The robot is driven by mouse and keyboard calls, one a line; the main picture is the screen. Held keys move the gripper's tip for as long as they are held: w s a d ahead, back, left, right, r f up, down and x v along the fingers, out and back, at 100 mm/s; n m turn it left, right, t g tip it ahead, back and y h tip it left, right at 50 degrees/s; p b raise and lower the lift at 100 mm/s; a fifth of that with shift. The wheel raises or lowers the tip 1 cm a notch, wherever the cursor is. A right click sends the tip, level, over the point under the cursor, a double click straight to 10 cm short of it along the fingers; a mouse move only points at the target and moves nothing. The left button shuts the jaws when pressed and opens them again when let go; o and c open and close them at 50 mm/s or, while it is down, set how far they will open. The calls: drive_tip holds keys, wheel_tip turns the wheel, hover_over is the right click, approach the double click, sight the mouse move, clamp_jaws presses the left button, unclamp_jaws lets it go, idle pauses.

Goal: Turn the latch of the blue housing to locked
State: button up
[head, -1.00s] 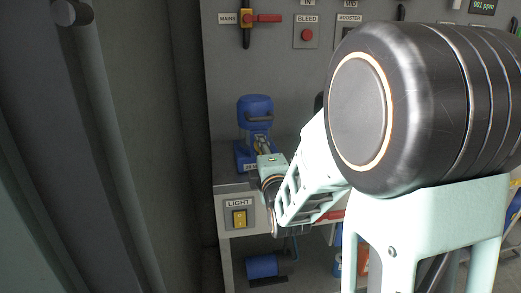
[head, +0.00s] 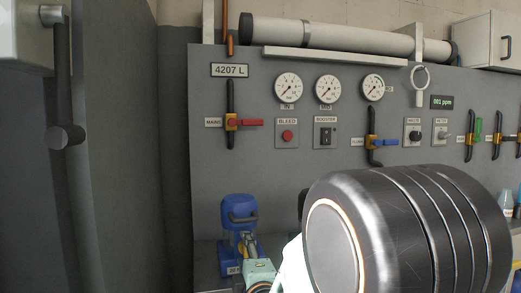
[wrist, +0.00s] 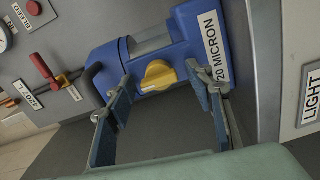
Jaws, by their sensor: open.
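The blue housing (head: 239,209) stands on the bench at the lower middle of the head view, with a dark handle on its front. In the wrist view the housing (wrist: 190,38) appears tilted and carries a "20 MICRON" label. Its yellow latch (wrist: 158,76) is a knob with a raised grip, on the face towards me. I cannot read a locked mark. My gripper (wrist: 160,80) is open, one finger on each side of the latch in the wrist view. Gaps show between the fingers and the latch. In the head view my arm hides part of the housing's base.
A grey panel behind holds a red-handled mains valve (head: 245,122), a bleed button (head: 287,135), gauges (head: 328,88) and a blue-handled valve (head: 383,143). A "LIGHT" switch plate (wrist: 311,95) is at the right of the wrist view. A grey cabinet side stands left.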

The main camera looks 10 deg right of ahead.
drive_tip(key=m, duration=0.4)
drive_tip(key=shift+d+r+m, duration=0.1)
drive_tip(key=shift+m, duration=0.3)
drive_tip(key=m, duration=0.4)
drive_tip(key=shift+r+p, duration=0.1)
drive_tip(key=shift+p, duration=0.3)
drive_tip(key=m+p, duration=0.2)
drive_tip(key=m, duration=0.1)
drive_tip(key=shift+r+p, duration=0.15)
drive_tip(key=shift+p, duration=0.25)
drive_tip(key=m+p, duration=0.5)
drive_tip(key=p, duration=0.1)
drive_tip(key=shift+d, duration=0.15)
drive_tip(key=s+p, duration=0.2)
drive_tip(key=s, duration=0.1)
drive_tip(key=shift+s+p, duration=0.15)
drive_tip(key=shift+p, duration=0.25)
